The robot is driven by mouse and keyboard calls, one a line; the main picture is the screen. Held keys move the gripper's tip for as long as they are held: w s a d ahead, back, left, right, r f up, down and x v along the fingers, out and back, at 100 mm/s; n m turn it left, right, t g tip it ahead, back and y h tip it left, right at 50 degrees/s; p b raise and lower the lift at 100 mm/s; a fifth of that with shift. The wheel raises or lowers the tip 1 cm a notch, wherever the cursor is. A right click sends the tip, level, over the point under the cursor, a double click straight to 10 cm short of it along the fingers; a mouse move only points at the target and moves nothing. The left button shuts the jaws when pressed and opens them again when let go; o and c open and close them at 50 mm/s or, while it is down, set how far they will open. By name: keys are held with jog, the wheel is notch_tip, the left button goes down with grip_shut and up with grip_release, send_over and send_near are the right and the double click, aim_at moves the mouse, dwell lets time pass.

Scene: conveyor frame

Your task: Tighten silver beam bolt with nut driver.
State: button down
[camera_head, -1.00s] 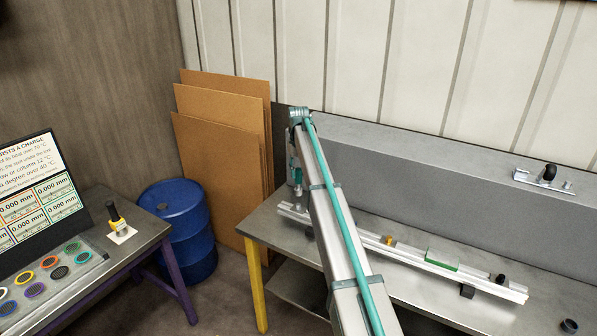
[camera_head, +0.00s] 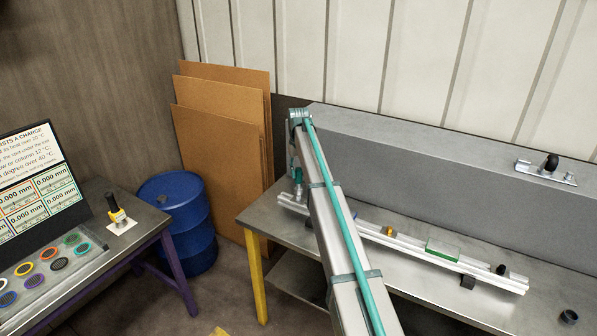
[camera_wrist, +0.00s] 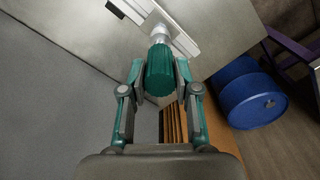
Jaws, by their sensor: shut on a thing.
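My gripper (camera_wrist: 160,80) is shut on the teal handle of the nut driver (camera_wrist: 158,72). The driver's silver shaft points away from the gripper towards one end of the silver beam (camera_wrist: 135,12). Its tip overlaps the beam there; the bolt is hidden behind it, and I cannot tell whether they touch. In the head view the beam (camera_head: 400,247) lies along the bench, and the driver's silver lower part (camera_head: 298,189) stands roughly upright at its left end. My arm covers part of the beam.
The grey bench (camera_head: 262,220) has a tall grey block (camera_head: 420,180) behind it. The beam carries a green piece (camera_head: 442,249), a yellow piece (camera_head: 389,231) and a black knob (camera_head: 501,269). A blue drum (camera_head: 180,220) and brown boards (camera_head: 215,140) stand left. A console (camera_head: 50,260) is at far left.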

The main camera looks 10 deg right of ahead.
jog(key=shift+f, duration=0.7)
jog(key=shift+f+b, duration=0.35)
jog(key=shift+f, duration=0.2)
dwell(0.4)
